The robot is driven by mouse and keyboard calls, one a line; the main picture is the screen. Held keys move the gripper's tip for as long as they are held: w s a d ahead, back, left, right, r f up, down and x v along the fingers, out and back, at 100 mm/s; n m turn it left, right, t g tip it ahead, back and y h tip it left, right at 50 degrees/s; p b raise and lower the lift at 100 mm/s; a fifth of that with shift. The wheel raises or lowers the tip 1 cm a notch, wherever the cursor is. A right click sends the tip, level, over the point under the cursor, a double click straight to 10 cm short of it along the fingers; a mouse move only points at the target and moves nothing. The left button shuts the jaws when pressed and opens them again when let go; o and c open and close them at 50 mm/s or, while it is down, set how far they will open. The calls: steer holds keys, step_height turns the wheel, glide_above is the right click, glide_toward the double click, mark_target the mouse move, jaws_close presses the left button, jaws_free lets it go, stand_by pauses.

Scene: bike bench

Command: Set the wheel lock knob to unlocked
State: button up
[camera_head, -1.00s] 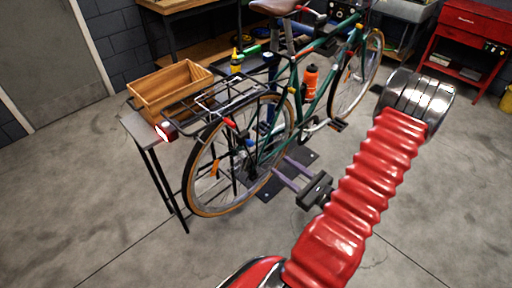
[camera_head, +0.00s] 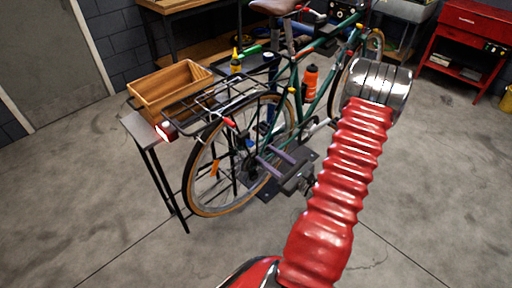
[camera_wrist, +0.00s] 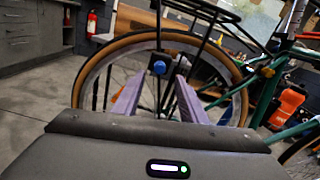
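The green bike (camera_head: 300,75) stands upright with its rear wheel (camera_head: 192,185) toward me. The wheel lock knob looks to be the blue round knob (camera_wrist: 158,67) on a dark block near the wheel rim in the wrist view; its setting cannot be read. In the head view it shows only as a small blue spot (camera_head: 250,143). My gripper (camera_head: 272,156) is open and empty, with its two purple fingers pointing at the rear wheel. In the wrist view the fingers (camera_wrist: 157,98) stand apart on either side below the knob, and do not appear to touch it.
A wooden crate (camera_head: 172,88) sits on a small stand (camera_head: 135,128) left of the rear rack (camera_head: 215,100). An orange bottle (camera_head: 310,78) is on the frame. A red tool cabinet (camera_head: 466,45) stands at the back right. The floor (camera_head: 90,220) in front is clear.

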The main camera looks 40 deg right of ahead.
mark_target(252, 145)
steer(key=shift+w+a, duration=0.15)
steer(key=shift+w, duration=3.15)
steer(key=shift+c, duration=0.4)
jaws_close()
